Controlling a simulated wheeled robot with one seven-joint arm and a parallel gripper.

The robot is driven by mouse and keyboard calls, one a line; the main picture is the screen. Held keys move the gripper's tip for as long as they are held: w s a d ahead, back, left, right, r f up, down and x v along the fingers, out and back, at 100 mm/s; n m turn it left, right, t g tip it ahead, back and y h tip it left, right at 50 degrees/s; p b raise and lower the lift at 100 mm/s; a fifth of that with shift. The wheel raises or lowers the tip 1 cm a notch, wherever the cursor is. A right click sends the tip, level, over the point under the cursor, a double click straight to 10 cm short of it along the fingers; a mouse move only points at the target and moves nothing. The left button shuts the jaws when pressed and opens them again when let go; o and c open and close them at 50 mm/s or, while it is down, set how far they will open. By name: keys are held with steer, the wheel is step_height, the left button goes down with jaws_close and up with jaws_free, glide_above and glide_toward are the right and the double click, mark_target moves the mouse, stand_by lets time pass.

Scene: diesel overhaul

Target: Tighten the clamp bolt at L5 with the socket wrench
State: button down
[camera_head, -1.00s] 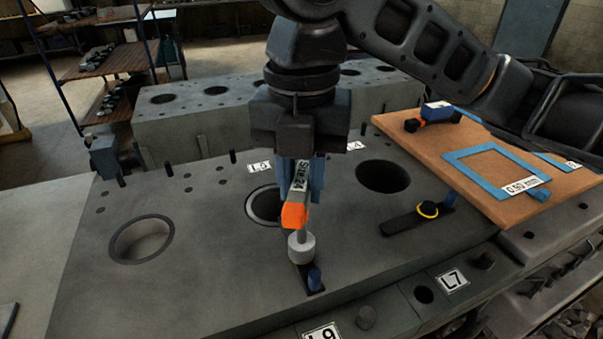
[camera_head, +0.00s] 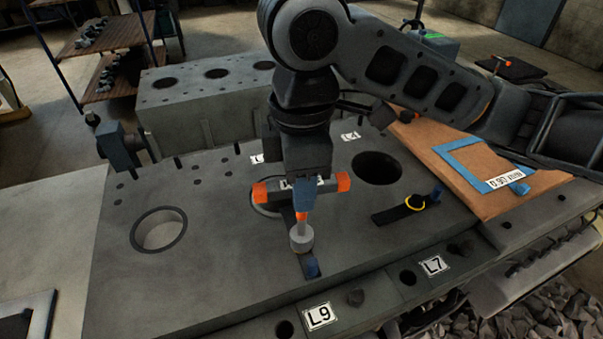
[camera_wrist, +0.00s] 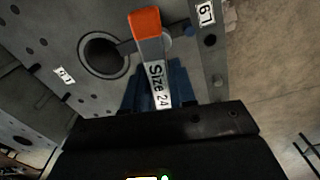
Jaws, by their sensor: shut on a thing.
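The socket wrench (camera_head: 263,193) lies crosswise in my gripper (camera_head: 303,196), with orange at both visible ends of its handle. In the wrist view the wrench (camera_wrist: 158,88) reads "Size 24" and sits between the blue fingers of my gripper (camera_wrist: 160,92). Its shaft goes down to a pale round socket (camera_head: 301,240) over a dark clamp bar (camera_head: 308,262) with a blue end piece. The bolt under the socket is hidden, so I cannot tell how it is seated.
The grey engine block (camera_head: 225,270) has an open bore (camera_head: 160,230) at left and another (camera_head: 377,168) at right. A wooden board (camera_head: 470,180) with a blue frame lies at right. Tags L9 (camera_head: 319,316) and L7 (camera_head: 433,265) mark the front ledge.

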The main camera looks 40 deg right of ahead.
steer(key=m, duration=1.1)
steer(key=shift+m, duration=0.4)
steer(key=shift+n, duration=0.4)
steer(key=c, duration=1.4)
jaws_free()
steer(key=shift+c, duration=0.2)
jaws_close()
steer(key=shift+r, duration=1.7)
